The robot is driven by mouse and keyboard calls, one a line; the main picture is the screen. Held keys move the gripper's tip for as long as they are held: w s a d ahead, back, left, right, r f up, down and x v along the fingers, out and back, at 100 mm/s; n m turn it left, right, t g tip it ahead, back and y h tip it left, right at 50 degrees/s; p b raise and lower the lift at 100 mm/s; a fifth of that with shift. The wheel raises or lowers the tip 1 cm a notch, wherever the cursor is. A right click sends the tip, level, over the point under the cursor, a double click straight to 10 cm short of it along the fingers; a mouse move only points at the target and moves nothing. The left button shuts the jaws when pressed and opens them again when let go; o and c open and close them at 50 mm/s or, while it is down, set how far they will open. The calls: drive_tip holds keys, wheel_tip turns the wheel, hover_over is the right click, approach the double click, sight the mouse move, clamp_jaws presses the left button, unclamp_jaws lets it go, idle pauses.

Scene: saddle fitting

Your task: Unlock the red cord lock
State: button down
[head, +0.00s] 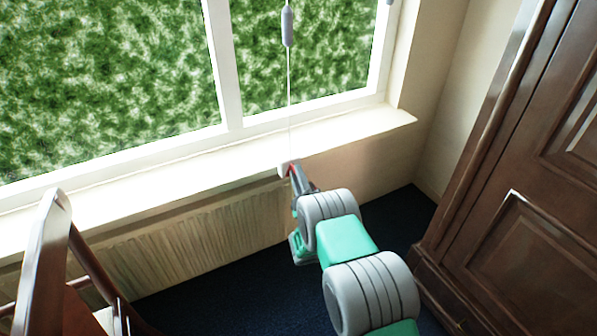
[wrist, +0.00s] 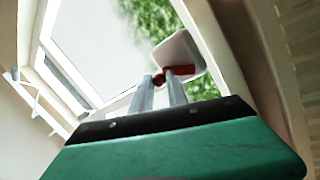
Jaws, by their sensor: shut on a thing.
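The red cord lock (wrist: 177,72) shows in the wrist view against a white rounded piece (wrist: 178,50). In the head view only a small bit of red (head: 291,170) shows beside the white piece (head: 284,169), at the window sill's front edge. My gripper (wrist: 170,80) is shut on the red cord lock, with its two fingertips at the red part. A thin pale cord (head: 290,100) runs up from the white piece in front of the window to a grey tassel (head: 287,25). Whether the lock is turned cannot be told.
A white window sill (head: 360,127) runs below the window, with a radiator (head: 190,235) under it. A dark wooden cabinet (head: 520,200) stands at the right. A wooden chair (head: 50,240) is at the lower left. Dark blue floor (head: 220,300) lies bare between them.

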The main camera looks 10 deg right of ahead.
drive_tip(key=shift+a+r+n, duration=0.1)
drive_tip(key=shift+n, duration=0.5)
drive_tip(key=c, duration=1.3)
unclamp_jaws()
drive_tip(key=shift+c, duration=0.2)
drive_tip(key=v, duration=0.8)
drive_tip(key=shift+b, duration=0.35)
drive_tip(key=shift+w, duration=0.1)
